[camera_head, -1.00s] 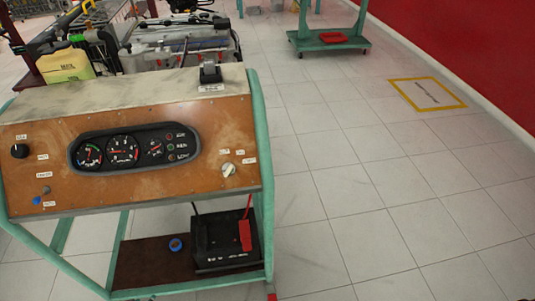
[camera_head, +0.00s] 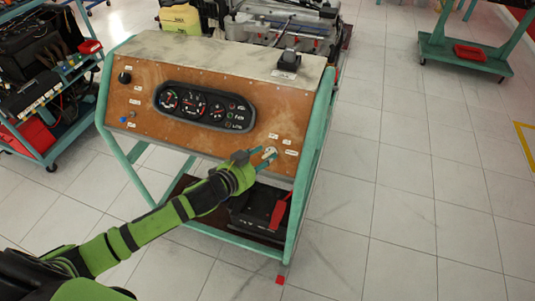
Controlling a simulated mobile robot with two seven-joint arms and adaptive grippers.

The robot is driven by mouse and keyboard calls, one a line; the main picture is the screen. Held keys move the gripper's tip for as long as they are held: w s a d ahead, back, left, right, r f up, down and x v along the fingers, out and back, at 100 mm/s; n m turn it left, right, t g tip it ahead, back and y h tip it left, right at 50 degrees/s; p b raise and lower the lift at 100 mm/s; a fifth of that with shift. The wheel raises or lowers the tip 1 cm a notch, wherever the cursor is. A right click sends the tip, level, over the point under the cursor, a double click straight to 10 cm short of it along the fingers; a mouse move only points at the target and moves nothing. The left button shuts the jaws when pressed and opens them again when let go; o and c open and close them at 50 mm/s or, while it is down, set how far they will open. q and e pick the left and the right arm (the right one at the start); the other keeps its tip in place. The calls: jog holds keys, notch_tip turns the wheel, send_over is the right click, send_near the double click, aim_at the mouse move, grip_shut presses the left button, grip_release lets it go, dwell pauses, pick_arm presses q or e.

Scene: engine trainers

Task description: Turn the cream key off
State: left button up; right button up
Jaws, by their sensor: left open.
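The cream key (camera_head: 269,153) sits on the right side of the brown panel (camera_head: 140,107) of the engine trainer, among small white labels. My left gripper (camera_head: 261,158) is at the key, its teal fingers apart near it. I cannot tell whether the fingers touch the key. The fingers and wrist partly cover the panel around the key. The key's exact angle is too small to tell. My right gripper is not in view.
The gauge cluster (camera_head: 205,106) is left of the key. A black battery (camera_head: 247,211) with a red part sits on the shelf below. A tool cart (camera_head: 40,110) stands at the left.

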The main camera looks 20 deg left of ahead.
pick_arm(q)
jog(key=shift+x, duration=0.9)
jog(key=shift+d, duration=0.15)
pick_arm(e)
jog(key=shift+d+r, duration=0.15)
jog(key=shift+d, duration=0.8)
pick_arm(q)
grip_shut()
